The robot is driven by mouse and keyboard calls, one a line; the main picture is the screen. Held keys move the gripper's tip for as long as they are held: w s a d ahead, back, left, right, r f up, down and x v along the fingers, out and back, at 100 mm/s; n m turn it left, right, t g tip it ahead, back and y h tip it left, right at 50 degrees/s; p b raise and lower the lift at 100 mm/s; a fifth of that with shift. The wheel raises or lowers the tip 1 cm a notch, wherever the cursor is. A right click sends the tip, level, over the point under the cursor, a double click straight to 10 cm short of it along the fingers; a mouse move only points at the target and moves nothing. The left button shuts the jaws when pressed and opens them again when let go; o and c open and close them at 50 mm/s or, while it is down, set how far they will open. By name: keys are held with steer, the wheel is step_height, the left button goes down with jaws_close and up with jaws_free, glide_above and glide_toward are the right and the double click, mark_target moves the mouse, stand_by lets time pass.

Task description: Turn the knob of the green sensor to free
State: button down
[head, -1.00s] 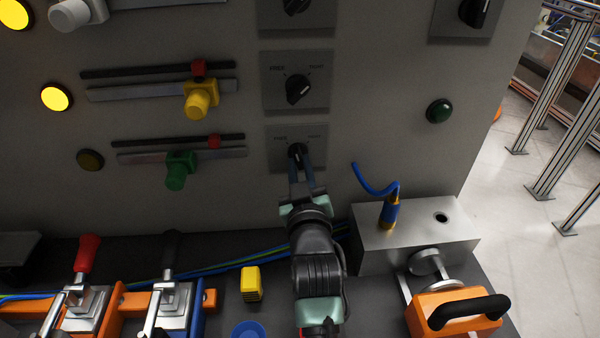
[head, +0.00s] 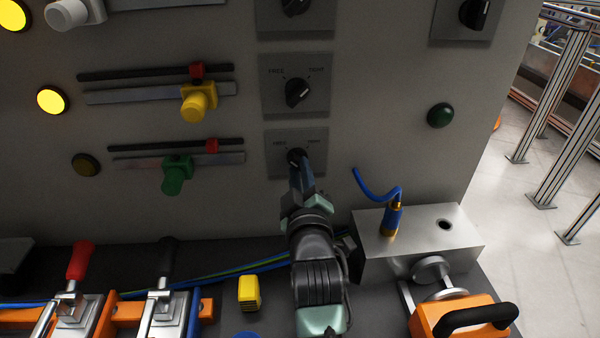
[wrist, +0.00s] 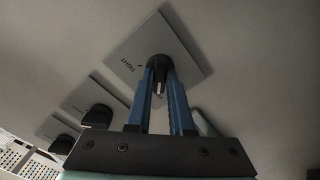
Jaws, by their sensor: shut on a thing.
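The green sensor (head: 173,174) is a green block on the lowest rail of the grey panel. In its row to the right, a black knob (head: 296,156) sits on a dark square plate (head: 316,143) marked FREE at left and a partly unclear word at right. My gripper (head: 301,172) reaches up to this knob and is shut on it. In the wrist view the two blue fingers (wrist: 160,84) lie on either side of the knob (wrist: 158,64), and the word TIGHT is legible on the plate. The fingers partly cover the knob, so its exact pointing is unclear.
Directly above is another black knob (head: 297,92), in the row of the yellow sensor (head: 194,105). A metal block (head: 420,240) with a blue-cabled plug stands right of my arm. A yellow block (head: 249,292) and lever clamps (head: 165,310) are at left.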

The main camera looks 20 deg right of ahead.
stand_by(0.3)
steer(key=c, duration=0.8)
jaws_free()
steer(key=b+v, duration=0.1)
steer(key=v, duration=1.2)
